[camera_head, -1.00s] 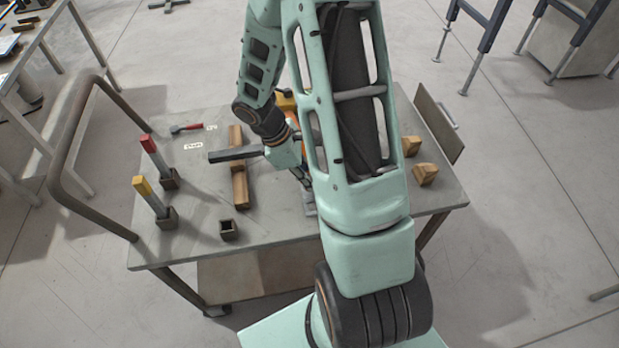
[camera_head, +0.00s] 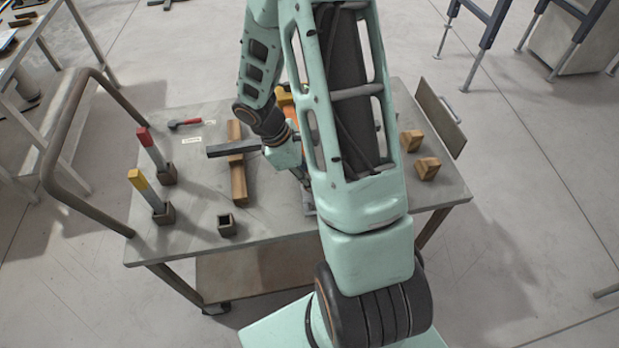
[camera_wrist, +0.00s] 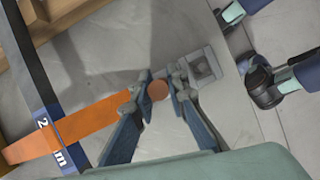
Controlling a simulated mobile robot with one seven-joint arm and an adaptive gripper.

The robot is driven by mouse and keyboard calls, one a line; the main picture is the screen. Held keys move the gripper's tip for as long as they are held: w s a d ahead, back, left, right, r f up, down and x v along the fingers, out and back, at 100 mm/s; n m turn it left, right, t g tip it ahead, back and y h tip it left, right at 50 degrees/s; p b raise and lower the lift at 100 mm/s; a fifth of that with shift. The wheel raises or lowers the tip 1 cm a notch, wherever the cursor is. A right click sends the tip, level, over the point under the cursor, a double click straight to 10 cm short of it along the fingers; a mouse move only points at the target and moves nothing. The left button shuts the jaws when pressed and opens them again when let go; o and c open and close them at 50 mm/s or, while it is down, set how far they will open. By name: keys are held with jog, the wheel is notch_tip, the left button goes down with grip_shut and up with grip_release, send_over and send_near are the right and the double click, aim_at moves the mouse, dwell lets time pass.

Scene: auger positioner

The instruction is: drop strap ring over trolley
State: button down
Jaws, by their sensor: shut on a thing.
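My gripper (camera_wrist: 160,88) is shut on the strap's end in the wrist view, with a round orange piece (camera_wrist: 158,90) between its fingertips. A flat grey metal ring (camera_wrist: 203,66) with a squarish hole sticks out just beyond the fingers. In the head view my arm hides most of the strap and gripper; a grey metal piece (camera_head: 309,208) shows below the wrist. The trolley (camera_head: 285,222) is a wheeled grey metal table with a brown tubular handle at its left.
A red-topped post (camera_head: 152,152) and a yellow-topped post (camera_head: 149,194) stand in sockets on the left. An empty square socket (camera_head: 227,226) stands near the front edge. Crossed wood and dark bars (camera_head: 237,172) lie left of my arm. Wooden blocks (camera_head: 427,168) sit on the right.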

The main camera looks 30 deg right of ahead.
jog(key=shift+f+b, duration=0.6)
jog(key=shift+f, duration=0.2)
jog(key=c, duration=1.8)
grip_release()
jog(key=v, duration=1.2)
